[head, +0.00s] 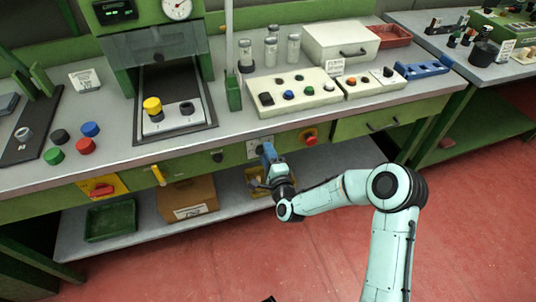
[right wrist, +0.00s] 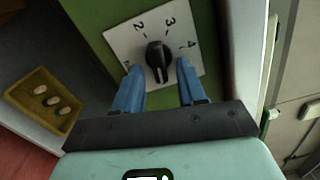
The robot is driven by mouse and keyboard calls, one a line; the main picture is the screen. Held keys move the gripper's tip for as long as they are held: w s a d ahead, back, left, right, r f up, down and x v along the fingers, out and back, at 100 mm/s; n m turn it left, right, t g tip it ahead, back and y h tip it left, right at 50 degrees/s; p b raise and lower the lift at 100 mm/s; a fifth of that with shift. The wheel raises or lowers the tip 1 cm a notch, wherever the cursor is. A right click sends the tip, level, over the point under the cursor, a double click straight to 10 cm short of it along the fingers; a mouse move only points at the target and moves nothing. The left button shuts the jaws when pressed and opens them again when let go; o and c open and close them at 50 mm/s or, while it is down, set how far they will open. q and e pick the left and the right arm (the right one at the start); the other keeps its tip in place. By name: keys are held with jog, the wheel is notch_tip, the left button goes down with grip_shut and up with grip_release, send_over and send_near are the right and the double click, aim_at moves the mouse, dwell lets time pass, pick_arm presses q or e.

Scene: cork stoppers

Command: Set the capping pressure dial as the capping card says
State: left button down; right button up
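The dial is a black knob (right wrist: 157,57) on a white plate (right wrist: 122,42) with the numbers 2, 3 and 4 readable in the right wrist view; a mark at the left corner is partly hidden. I cannot tell which number the knob points to. My right gripper (right wrist: 160,74) is open, its two blue fingers apart on either side of the knob's lower part, with gaps visible. In the head view the right gripper (head: 268,153) is at the bench's front panel, partly covering the dial plate (head: 252,148). A white card (head: 85,80) lies on the bench; its text is too small to read.
A red knob (head: 310,137) and a drawer (head: 375,124) are right of the dial; a black knob (head: 217,156) and yellow lever (head: 158,175) are left. A yellow tray (right wrist: 42,98) with three small pieces sits on the shelf below. The red floor in front is clear.

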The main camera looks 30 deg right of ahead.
pick_arm(q)
jog(key=shift+s+d+r+g+p, duration=0.15)
jog(key=shift+s+d+r+p, duration=0.1)
jog(key=shift+s+r+p, duration=0.15)
jog(key=shift+s+d+r+g+p, duration=0.15)
jog(key=shift+s+d+r+p, duration=0.15)
jog(key=shift+s, duration=0.2)
pick_arm(e)
jog(key=v, duration=1.3)
jog(key=shift+s, duration=0.2)
pick_arm(q)
jog(key=shift+a, duration=0.1)
pick_arm(e)
jog(key=shift+r, duration=0.1)
